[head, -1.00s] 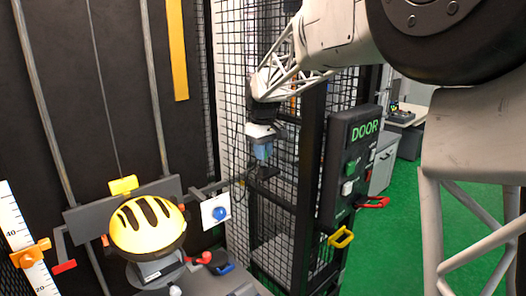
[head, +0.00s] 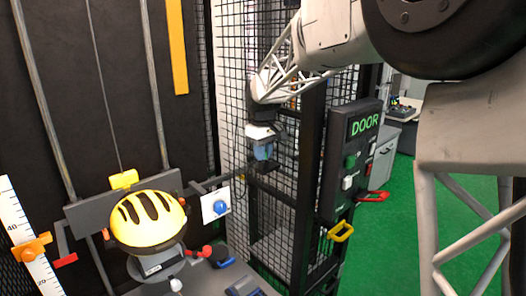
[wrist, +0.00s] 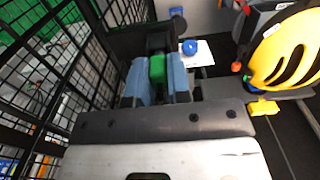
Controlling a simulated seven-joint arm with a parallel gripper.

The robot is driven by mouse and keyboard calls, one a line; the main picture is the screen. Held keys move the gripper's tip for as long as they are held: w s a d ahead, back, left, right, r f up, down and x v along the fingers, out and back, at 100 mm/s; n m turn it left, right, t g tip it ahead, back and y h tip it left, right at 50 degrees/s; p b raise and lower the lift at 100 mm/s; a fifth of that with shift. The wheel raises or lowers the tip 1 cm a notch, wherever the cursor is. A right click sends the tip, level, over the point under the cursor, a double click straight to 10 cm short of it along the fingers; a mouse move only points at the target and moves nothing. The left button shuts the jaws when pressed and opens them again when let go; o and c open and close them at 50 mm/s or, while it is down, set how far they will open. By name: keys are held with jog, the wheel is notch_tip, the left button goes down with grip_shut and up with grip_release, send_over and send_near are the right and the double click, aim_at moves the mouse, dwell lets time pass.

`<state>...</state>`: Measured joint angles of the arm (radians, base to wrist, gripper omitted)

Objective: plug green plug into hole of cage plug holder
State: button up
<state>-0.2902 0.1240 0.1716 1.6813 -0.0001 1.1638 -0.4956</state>
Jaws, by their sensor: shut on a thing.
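The green plug (wrist: 157,68) sits between the two blue fingers of my gripper (wrist: 160,82) in the wrist view. The fingers are shut on it. In the head view my gripper (head: 262,152) points down beside the mesh cage, and its fingers hide the plug. A dark block (wrist: 160,38) lies just past the plug in the wrist view, and a dark piece (head: 265,167) shows below the fingertips in the head view. It may be the cage plug holder. I cannot see its hole or tell whether the plug touches it.
A yellow helmet (head: 147,218) sits on a grey stand left of my gripper. A white card with a blue ball (head: 220,207) stands between them. The black DOOR panel (head: 352,160) is to the right. Cage mesh (head: 228,100) rises close to my gripper.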

jog(key=shift+f, duration=0.25)
dwell(0.7)
jog(key=o, duration=0.8)
jog(key=shift+r, duration=3.9)
